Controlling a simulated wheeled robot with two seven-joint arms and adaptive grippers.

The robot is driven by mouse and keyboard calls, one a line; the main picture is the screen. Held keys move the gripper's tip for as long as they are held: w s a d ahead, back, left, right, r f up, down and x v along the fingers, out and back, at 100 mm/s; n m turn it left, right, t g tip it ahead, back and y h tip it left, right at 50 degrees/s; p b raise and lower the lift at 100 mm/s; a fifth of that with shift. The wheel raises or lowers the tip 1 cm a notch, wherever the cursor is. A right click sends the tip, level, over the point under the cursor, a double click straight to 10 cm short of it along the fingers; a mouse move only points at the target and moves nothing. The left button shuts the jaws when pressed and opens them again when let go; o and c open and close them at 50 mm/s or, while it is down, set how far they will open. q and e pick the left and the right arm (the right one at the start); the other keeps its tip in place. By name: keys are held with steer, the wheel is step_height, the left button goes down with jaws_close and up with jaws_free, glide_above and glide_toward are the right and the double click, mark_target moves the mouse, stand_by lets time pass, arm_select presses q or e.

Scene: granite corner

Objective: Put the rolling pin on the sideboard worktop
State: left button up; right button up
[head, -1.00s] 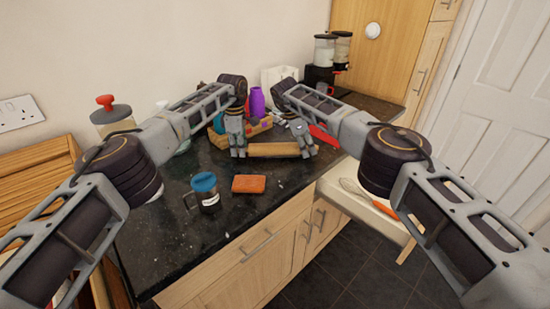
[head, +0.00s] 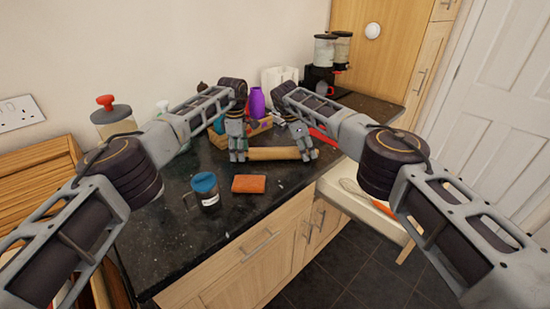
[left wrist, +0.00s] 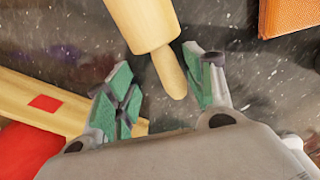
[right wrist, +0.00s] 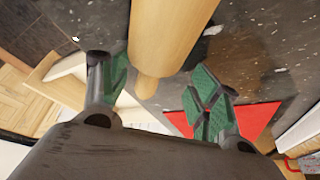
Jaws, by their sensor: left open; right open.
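The wooden rolling pin (head: 274,154) lies on the dark speckled sideboard worktop (head: 165,235). My left gripper (head: 238,157) is open at its left end. In the left wrist view, the pin's handle (left wrist: 170,75) lies between the open green-padded fingers (left wrist: 160,92), which do not grip it. My right gripper (head: 309,156) is open at the pin's right end. In the right wrist view, the pin's body (right wrist: 168,35) and handle reach between the spread fingers (right wrist: 160,90). The far side of the pin is hidden.
A mug with a blue lid (head: 205,190) and an orange-brown block (head: 249,184) stand in front of the pin. A wooden crate (head: 258,127) and a purple bottle (head: 257,102) are behind it. A red item (head: 322,136) lies near my right gripper.

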arm_select(q)
steer(key=o, duration=0.5)
steer(key=shift+r, duration=6)
arm_select(e)
steer(key=shift+o, duration=0.3)
steer(key=o, duration=0.7)
steer(key=shift+o, duration=0.2)
steer(key=shift+r, duration=0.15)
